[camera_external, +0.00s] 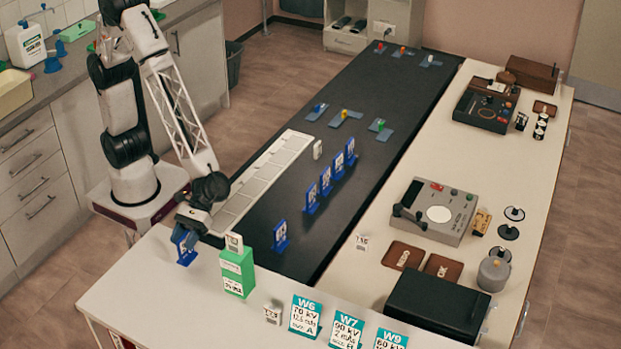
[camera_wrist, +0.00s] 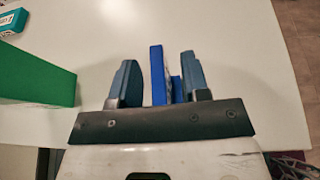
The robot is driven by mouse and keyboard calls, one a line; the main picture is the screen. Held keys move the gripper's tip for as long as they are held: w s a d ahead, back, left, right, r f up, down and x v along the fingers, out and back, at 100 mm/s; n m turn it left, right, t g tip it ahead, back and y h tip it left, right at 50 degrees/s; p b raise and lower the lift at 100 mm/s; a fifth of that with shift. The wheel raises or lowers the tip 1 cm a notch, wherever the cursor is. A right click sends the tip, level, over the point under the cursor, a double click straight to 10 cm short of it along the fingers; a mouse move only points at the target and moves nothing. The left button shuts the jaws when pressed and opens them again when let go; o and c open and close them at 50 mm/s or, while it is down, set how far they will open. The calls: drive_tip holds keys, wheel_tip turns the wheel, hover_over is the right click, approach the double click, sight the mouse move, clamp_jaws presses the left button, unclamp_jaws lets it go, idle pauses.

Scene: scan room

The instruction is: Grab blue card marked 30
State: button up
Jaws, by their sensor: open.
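A blue card (camera_external: 185,249) stands upright near the left end of the white table, partly hidden below my gripper (camera_external: 188,228). In the wrist view, the blue card (camera_wrist: 158,75) is seen nearly edge-on between my two open fingers (camera_wrist: 157,62).
A green box (camera_external: 237,271) stands just right of my gripper and shows at left in the wrist view (camera_wrist: 35,80). Teal cards (camera_external: 305,316) stand along the front of the white table (camera_external: 160,285). A white slotted strip (camera_external: 262,175) lies behind. The table left of the card is clear.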

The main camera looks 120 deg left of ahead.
idle(0.4)
clamp_jaws()
drive_tip(key=shift+r, duration=0.1)
idle(0.3)
drive_tip(key=shift+r, duration=0.75)
wheel_tip(320, 180, up, 2)
drive_tip(key=s+a+r, duration=0.1)
drive_tip(key=s+a, duration=0.7)
drive_tip(key=s, duration=0.5)
drive_tip(key=shift+s+r, duration=0.2)
drive_tip(key=shift+s, duration=0.2)
